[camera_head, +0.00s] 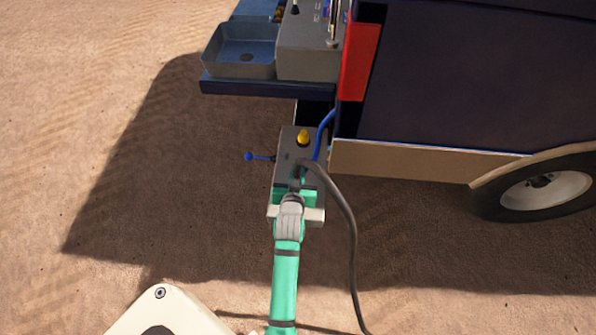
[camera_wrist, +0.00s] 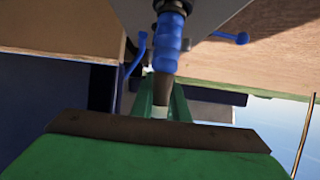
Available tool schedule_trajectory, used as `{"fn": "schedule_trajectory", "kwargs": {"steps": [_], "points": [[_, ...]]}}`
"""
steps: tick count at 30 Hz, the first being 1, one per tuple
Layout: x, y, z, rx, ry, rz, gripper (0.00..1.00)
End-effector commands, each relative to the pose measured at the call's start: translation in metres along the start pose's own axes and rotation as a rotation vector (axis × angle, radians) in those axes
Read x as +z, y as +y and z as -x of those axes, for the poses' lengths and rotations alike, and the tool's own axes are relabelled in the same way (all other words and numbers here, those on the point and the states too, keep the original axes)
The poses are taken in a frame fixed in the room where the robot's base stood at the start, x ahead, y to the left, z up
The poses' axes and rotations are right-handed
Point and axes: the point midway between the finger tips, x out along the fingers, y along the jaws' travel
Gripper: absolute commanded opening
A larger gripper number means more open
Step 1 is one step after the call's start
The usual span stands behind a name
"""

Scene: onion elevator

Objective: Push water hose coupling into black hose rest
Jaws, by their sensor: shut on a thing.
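My gripper (camera_head: 297,183) is at the near end of a grey box (camera_head: 290,150) on the side of the dark vehicle. In the wrist view its green fingers (camera_wrist: 163,103) close around a dark, narrow piece (camera_wrist: 163,86), apparently part of the hose coupling. A blue ribbed part (camera_wrist: 172,42) lies in line with that piece, towards the grey box. A black hose (camera_head: 350,225) arches from beside the gripper and runs down to the ground. I cannot clearly make out the black hose rest, or whether the coupling touches it.
A yellow knob (camera_head: 303,137) and a blue lever (camera_head: 257,157) are on the grey box. A blue hose (camera_head: 323,132) runs beside it. A grey basin (camera_head: 240,50) stands above on a ledge. A wheel (camera_head: 545,190) is at right. Open sandy ground lies at left.

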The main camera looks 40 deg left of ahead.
Motion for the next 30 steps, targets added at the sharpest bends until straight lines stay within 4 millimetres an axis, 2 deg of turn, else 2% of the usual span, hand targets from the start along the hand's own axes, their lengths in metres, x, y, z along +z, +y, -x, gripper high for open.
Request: {"fn": "schedule_trajectory", "kwargs": {"steps": [13,14,15,16,26,30], "points": [[0.004,0.0,-0.002,0.0,0.001,0.0,0.0],[0.004,0.0,-0.002,0.0,0.001,0.0,0.21],[0.004,0.0,-0.002,0.0,0.001,0.0,0.31],[0.004,0.0,-0.002,0.0,0.001,0.0,0.36],[0.005,0.0,0.0,0.0,-0.001,0.0,0.36],[0.005,0.0,0.013,0.0,-0.001,-0.001,0.36]]}}
